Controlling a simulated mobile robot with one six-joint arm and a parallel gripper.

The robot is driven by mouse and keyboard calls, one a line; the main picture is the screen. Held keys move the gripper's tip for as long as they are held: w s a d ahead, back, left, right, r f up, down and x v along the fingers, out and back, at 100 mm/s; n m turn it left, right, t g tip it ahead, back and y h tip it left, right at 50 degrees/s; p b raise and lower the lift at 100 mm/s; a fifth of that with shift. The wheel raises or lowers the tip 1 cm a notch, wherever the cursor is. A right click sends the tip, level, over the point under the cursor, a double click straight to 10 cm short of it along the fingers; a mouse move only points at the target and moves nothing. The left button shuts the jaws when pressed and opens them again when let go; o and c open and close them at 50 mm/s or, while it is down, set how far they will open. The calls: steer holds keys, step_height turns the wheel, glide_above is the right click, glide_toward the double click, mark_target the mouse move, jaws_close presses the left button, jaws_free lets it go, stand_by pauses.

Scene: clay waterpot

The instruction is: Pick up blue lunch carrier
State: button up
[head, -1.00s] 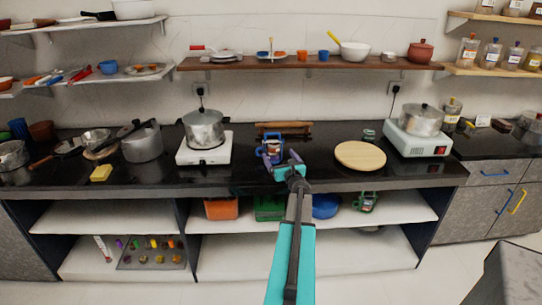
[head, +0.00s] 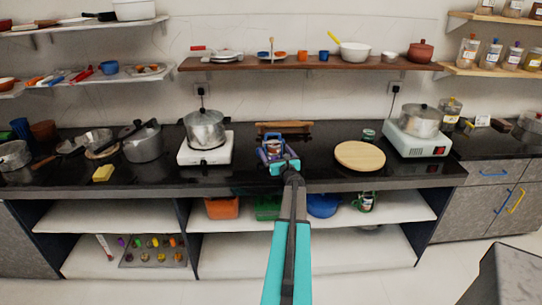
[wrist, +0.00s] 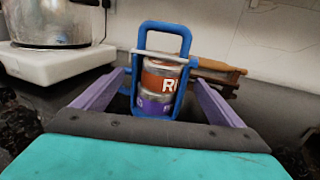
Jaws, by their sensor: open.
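The blue lunch carrier (head: 267,146) stands upright on the black counter, between the white stove on its left and the round wooden board. In the wrist view the carrier (wrist: 160,80) has a blue frame with a loop handle on top, and stacked tins with orange and purple bands. My gripper (head: 274,158) is at the carrier, and in the head view it hides the carrier's lower part. In the wrist view my gripper (wrist: 160,88) is open, with one purple finger on each side of the carrier. I cannot tell whether the fingers touch it.
A white stove (head: 188,158) with a steel pot (head: 205,128) stands left of the carrier. A wooden rolling-pin-like thing (head: 284,127) lies behind it. The round wooden board (head: 360,155) lies to the right. The shelf (head: 310,63) hangs above.

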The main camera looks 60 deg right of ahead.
mark_target(276, 146)
steer(key=shift+c, duration=0.5)
steer(key=c, duration=1.2)
steer(key=shift+r, duration=0.15)
steer(key=shift+c, duration=0.2)
steer(key=shift+r+b, duration=0.5)
steer(key=shift+r, duration=0.9)
steer(key=shift+s+r, duration=0.1)
steer(key=shift+r, duration=0.2)
steer(key=s+a+b, duration=0.1)
steer(key=s+a, duration=0.2)
steer(key=s, duration=0.4)
steer(key=s+a+r+b, duration=0.1)
steer(key=s+a+b, duration=0.1)
steer(key=s+a, duration=0.2)
steer(key=s, duration=0.3)
steer(key=shift+s+r, duration=0.15)
steer(key=shift+r, duration=0.05)
steer(key=shift+d, duration=0.1)
